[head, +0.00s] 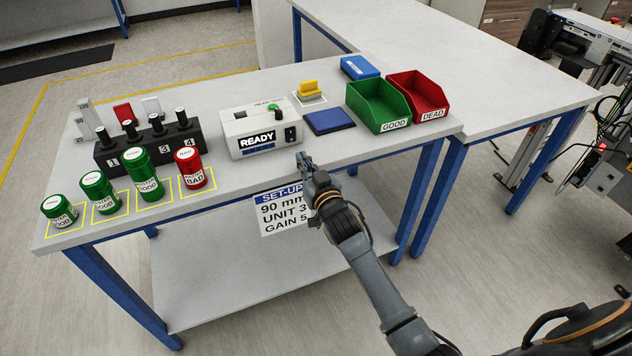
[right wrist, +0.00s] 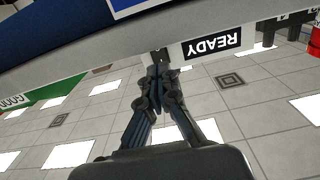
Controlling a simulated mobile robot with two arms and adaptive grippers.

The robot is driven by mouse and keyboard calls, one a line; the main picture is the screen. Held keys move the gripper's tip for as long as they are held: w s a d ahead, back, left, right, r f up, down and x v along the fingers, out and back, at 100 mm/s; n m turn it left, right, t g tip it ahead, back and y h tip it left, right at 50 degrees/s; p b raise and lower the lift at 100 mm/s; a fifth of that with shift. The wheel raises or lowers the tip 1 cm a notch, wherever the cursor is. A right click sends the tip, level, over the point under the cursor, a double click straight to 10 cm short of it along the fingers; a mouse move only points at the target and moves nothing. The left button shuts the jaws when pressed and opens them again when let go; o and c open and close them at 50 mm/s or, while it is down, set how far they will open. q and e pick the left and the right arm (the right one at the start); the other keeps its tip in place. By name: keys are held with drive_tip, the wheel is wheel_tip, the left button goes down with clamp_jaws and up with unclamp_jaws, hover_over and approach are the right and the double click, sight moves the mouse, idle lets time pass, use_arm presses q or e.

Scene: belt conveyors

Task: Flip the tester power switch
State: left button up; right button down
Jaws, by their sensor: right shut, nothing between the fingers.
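The tester (head: 238,126) is a light grey box on the table, with a lit READY display (head: 257,140) and a green knob on top. Its black power switch (head: 291,134) is on the front face, right of the display. My right gripper (head: 304,160) is shut and empty, just in front of and below the switch. In the right wrist view the closed fingertips (right wrist: 158,68) point at a small dark part beside the upside-down READY display (right wrist: 212,42). I cannot tell whether they touch it. My left gripper is not in view.
A blue pad (head: 329,121) lies beside the tester. A black numbered rack (head: 107,163) and several green and red canisters stand to the left. A set-up sign (head: 284,213) hangs below the front edge.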

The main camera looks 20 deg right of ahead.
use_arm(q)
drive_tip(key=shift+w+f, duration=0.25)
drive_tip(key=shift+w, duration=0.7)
use_arm(e)
drive_tip(key=s, duration=0.6)
drive_tip(key=shift+s+d, duration=0.15)
drive_tip(key=shift+s, duration=0.2)
drive_tip(key=shift+s+f, duration=0.1)
drive_tip(key=shift+s, duration=0.05)
